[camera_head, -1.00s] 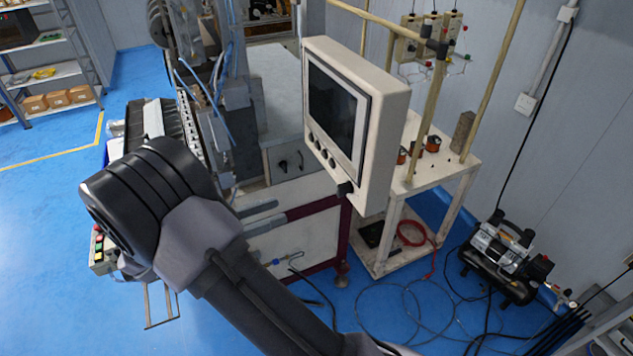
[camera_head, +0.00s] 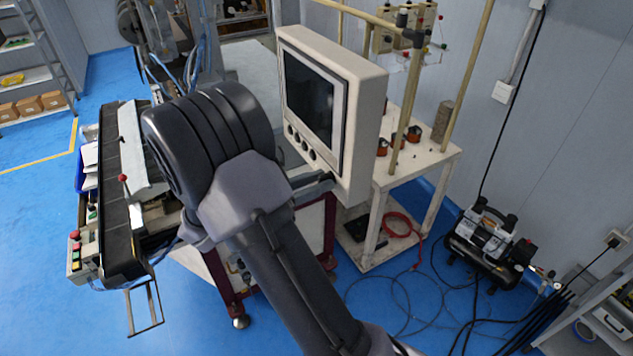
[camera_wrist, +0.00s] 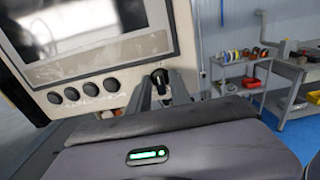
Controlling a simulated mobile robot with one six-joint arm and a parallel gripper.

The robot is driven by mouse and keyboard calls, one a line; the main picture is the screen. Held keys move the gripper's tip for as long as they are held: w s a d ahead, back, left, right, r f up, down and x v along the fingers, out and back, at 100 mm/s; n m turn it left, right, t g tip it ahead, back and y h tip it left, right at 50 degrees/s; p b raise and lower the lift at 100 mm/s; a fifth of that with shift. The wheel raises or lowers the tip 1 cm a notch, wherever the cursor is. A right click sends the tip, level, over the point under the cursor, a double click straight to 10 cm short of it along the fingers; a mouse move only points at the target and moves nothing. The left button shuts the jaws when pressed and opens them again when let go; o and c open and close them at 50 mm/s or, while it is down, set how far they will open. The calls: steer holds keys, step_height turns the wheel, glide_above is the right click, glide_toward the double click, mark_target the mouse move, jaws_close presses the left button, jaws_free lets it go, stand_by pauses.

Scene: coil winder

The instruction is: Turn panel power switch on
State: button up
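The control panel (camera_head: 366,125) is a beige box with a dark screen, and it also shows in the wrist view (camera_wrist: 112,55). A row of several round black knobs (camera_wrist: 90,89) runs below the screen. A black switch (camera_wrist: 160,76) sticks out at the right end of this row. My gripper (camera_wrist: 162,92) has its two grey fingers apart, one on each side of the switch. I cannot tell whether they touch it. In the head view my gripper (camera_head: 318,183) is at the panel's lower edge, and the switch is hidden there.
A white table (camera_head: 427,158) with a wooden frame stands behind the panel. A conveyor-like machine part (camera_head: 118,220) lies left of my arm. A compressor (camera_head: 488,243) and loose cables lie on the blue floor at right. In the wrist view, benches (camera_wrist: 240,83) stand farther back.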

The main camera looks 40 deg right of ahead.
jaws_close()
steer(key=shift+m, duration=0.3)
steer(key=shift+s+f+m+b, duration=0.1)
steer(key=shift+m+b, duration=1)
steer(key=shift+m, duration=3.25)
steer(key=shift+s+f+m+b, duration=0.1)
steer(key=shift+m+b, duration=1)
steer(key=shift+m, duration=3.25)
steer(key=shift+o, duration=1.7)
jaws_free()
